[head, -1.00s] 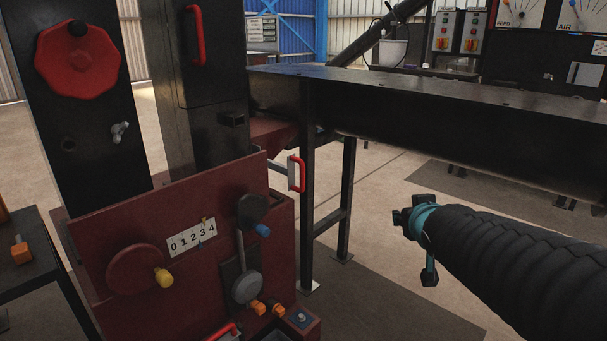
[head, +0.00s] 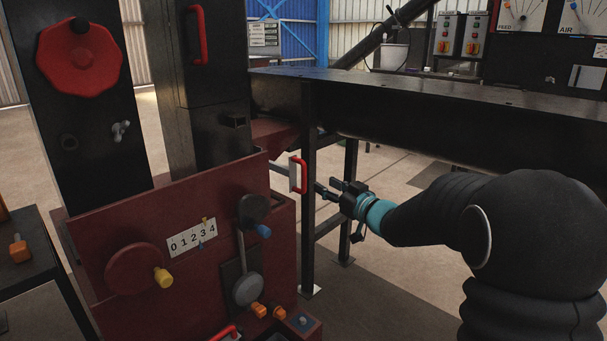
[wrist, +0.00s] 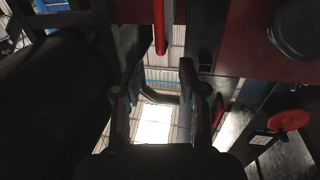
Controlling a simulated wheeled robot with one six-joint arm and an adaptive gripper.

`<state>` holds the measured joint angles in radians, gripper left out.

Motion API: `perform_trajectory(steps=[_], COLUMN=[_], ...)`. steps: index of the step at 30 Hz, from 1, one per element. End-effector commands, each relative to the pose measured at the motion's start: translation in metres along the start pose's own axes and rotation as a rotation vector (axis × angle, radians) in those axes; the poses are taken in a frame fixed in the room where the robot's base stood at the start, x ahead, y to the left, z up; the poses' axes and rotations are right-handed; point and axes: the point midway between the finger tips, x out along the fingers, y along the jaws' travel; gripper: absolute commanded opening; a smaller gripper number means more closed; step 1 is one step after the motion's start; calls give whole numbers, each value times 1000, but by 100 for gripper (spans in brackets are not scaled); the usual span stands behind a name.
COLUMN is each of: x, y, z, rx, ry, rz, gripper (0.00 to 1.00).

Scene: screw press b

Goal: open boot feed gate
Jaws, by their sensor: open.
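The dark red boot (head: 190,225) stands at centre left in the head view, with a 0 to 4 scale plate (head: 192,238) on its front. A red bar handle (head: 304,174) on a pale plate is at its right rear side. I cannot tell for certain which part is the feed gate. My gripper (head: 329,188) is just right of the red handle and points left towards it, apart from it as far as I can see. In the wrist view, the two fingers (wrist: 160,78) are spread and empty, with a red bar (wrist: 160,28) beyond the tips.
A yellow-knobbed wheel (head: 137,269) and a grey lever with a round end (head: 247,289) are on the boot's front. A dark trough (head: 430,125) on legs runs behind my arm. A table leg (head: 308,220) stands close beside the gripper. Floor lies open below.

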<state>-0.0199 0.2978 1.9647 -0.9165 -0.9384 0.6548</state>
Motion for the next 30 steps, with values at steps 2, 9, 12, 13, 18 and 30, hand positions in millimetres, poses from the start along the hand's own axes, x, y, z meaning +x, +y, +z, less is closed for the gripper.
perform_trajectory(steps=[2,9,12,13,18,30], x=[16,61,78,82,101,110], y=[-1,0,0,0,1,0], z=[2,1,1,0,0,0], rx=[0,0,0,-1,-1,0], ry=[-1,-1,-1,0,0,-1], rz=[-2,0,0,1,2,3], gripper=[41,41,41,41,41,41])
